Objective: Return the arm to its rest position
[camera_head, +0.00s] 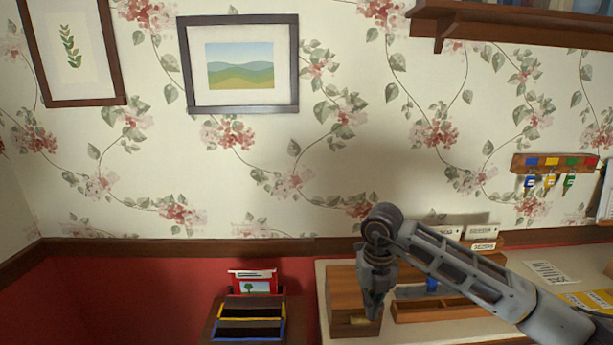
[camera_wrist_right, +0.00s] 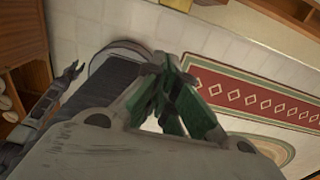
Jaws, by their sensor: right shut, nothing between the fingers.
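My right arm comes in from the lower right of the head view and bends down at its wrist. Its gripper (camera_head: 373,312) points down in front of a wooden box or block (camera_head: 343,285) on the counter; I cannot tell whether they touch. In the right wrist view the green-padded fingers (camera_wrist_right: 172,125) are together with nothing held. At the left of that view is my other arm, with its small dark gripper (camera_wrist_right: 75,70) spread open and empty, away from the right one.
The pale counter (camera_head: 531,257) holds a long wooden tray (camera_head: 435,308). A low stand with dark compartments (camera_head: 250,328) and a red picture card (camera_head: 253,282) are left of it. A key rack (camera_head: 553,163) and a shelf (camera_head: 510,24) are on the wall. A patterned rug (camera_wrist_right: 255,100) lies on the floor.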

